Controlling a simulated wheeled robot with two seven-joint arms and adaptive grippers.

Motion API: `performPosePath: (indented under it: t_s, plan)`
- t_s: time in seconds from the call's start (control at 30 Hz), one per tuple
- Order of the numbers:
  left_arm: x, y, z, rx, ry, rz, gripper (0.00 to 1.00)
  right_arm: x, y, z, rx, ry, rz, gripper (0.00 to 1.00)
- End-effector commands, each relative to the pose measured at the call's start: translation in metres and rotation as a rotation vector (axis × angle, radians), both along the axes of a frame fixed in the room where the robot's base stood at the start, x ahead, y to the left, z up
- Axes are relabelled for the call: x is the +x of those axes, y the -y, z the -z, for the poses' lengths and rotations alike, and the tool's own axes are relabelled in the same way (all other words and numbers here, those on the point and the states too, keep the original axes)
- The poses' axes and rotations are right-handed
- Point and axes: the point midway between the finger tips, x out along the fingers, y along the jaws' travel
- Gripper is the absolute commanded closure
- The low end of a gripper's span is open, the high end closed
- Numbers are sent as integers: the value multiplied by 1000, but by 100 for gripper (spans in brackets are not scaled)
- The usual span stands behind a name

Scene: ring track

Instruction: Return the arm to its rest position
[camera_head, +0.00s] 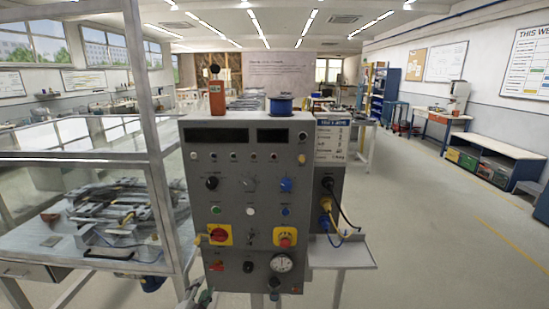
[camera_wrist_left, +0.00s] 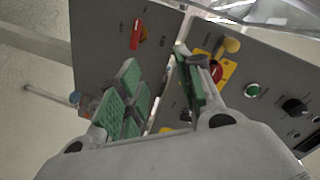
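My left gripper (camera_head: 203,297) shows only in part at the bottom of the head view, by the lower left corner of the grey control cabinet (camera_head: 232,180). In the left wrist view my left gripper (camera_wrist_left: 156,60) has its two green-padded fingers apart, with nothing seen between them. Grey panel faces lie beyond the fingers, one with a red switch (camera_wrist_left: 138,35), the other with a red knob on a yellow plate (camera_wrist_left: 216,70). The distance from fingers to panel is hard to tell. My right gripper is in neither view.
A glazed metal-framed enclosure (camera_head: 150,85) stands left of the cabinet, close to my left gripper. A small side shelf (camera_head: 340,257) with cables above it juts out at the cabinet's right. Open floor (camera_head: 430,230) lies to the right.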

Motion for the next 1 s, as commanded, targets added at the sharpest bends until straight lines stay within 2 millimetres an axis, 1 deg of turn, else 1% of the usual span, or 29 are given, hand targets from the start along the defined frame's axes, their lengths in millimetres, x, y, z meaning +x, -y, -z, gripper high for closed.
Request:
performPosePath:
  t_s: [0.03,0.07,0.1,0.17,0.2,0.27,0.3,0.47,0.5,0.57,0.6,0.67,0.7,0.77,0.8,0.87,0.9,0.97,1.0]
  plan:
    - [-2,-2,19,-32,-34,-8,64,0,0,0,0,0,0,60]
    - [-4,-3,31,-54,-55,-13,64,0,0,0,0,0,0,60]
    - [-6,-5,47,-84,-84,-22,64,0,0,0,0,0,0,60]
    - [-12,-8,74,-129,-130,-37,64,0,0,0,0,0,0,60]
    - [-16,-10,91,-159,-161,-48,64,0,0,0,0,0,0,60]
    - [-23,-12,117,-202,-208,-66,64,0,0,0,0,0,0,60]
    - [-28,-14,135,-229,-238,-79,64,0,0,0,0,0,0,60]
    - [-56,-21,202,-326,-360,-137,64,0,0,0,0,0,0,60]
    - [-64,-23,219,-348,-389,-153,64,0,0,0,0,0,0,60]
    - [-77,-25,243,-379,-433,-178,64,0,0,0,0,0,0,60]
    - [-87,-27,259,-397,-463,-194,64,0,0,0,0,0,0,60]
    - [-102,-29,282,-425,-507,-219,64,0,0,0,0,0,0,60]
    - [-112,-31,297,-441,-535,-238,64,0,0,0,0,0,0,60]
    - [-129,-33,319,-463,-579,-263,64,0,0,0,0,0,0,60]
    - [-141,-34,333,-477,-606,-282,64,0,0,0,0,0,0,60]
    - [-160,-36,354,-497,-648,-309,64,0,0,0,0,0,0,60]
    - [-173,-37,367,-508,-677,-326,64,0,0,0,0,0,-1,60]
    - [-193,-38,386,-522,-718,-353,64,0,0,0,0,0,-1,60]
    - [-207,-40,399,-533,-745,-371,64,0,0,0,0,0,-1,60]
